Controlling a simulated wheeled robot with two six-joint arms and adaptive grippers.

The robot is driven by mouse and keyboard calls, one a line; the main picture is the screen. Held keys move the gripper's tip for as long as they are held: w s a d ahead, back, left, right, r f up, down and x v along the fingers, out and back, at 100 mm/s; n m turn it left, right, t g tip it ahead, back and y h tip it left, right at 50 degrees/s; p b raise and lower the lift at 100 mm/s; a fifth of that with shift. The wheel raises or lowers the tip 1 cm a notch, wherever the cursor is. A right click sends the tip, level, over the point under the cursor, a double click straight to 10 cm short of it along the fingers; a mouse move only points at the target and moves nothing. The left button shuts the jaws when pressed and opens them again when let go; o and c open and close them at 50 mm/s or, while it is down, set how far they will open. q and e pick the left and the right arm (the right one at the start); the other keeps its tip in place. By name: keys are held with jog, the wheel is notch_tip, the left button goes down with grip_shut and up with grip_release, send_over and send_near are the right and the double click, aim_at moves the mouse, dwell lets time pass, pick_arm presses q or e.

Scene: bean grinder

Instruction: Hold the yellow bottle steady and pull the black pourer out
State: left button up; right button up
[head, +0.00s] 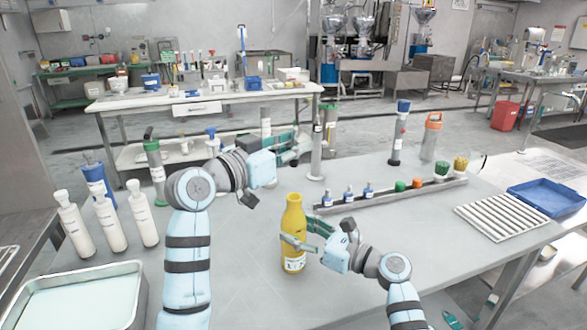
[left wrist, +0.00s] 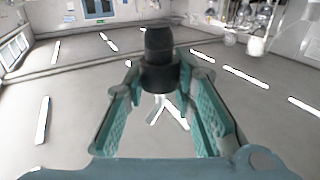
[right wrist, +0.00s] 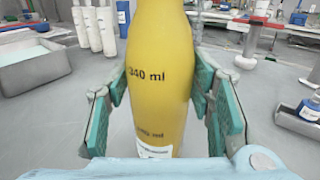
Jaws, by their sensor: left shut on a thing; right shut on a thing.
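The yellow bottle (head: 293,262) stands upright on the grey table in the head view, with no pourer in its neck. It fills the middle of the right wrist view (right wrist: 160,80). My right gripper (head: 296,238) is shut around the bottle's body, one pad on each side. My left gripper (head: 297,147) is raised above and behind the bottle, apart from it. The left wrist view shows it shut on the black pourer (left wrist: 159,62), which sits between its fingertips. In the head view the pourer is hard to make out against the gripper.
A rack (head: 390,195) with several small bottles and coloured caps lies right of the yellow bottle. White bottles (head: 109,222) and a tray (head: 75,298) of pale liquid are at the left. A blue tray (head: 546,200) is at the right. The table (head: 245,290) is clear near the front middle.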

jog(key=o, duration=1.5)
